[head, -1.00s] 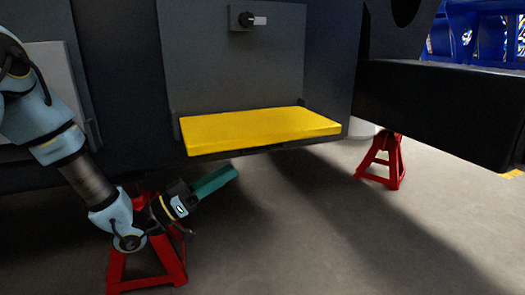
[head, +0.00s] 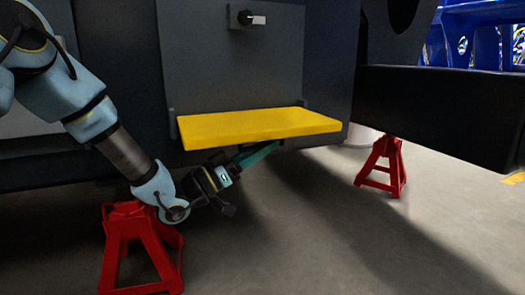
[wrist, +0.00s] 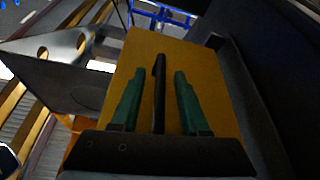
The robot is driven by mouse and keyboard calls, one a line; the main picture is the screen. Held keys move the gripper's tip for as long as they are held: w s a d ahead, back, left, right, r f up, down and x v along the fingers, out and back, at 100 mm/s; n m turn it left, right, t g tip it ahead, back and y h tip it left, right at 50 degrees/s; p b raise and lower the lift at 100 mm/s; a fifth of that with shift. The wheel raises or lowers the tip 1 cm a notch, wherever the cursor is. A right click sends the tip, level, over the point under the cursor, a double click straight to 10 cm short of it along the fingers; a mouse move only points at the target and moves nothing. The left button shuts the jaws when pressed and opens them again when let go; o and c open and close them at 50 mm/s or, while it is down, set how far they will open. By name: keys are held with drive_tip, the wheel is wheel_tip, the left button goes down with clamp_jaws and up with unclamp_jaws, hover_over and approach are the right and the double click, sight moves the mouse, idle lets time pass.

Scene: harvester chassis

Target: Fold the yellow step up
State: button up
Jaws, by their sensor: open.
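The yellow step (head: 255,124) sticks out flat from the dark chassis panel in the head view, hinged along its back edge. My gripper (head: 262,152) is under the step, its teal fingers partly hidden below the step's front edge. In the wrist view the yellow underside of the step (wrist: 182,55) fills the middle. My gripper's two teal fingers (wrist: 157,100) are apart, with a dark bar (wrist: 159,85) between them. I cannot tell whether the fingers touch the step.
A latch knob (head: 246,18) sits on the panel above the step. Red jack stands (head: 140,245) and (head: 384,165) hold the chassis at left and right. A black beam (head: 440,112) juts out at right. The floor (head: 340,230) in front is clear.

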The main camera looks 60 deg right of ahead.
clamp_jaws()
idle(1.4)
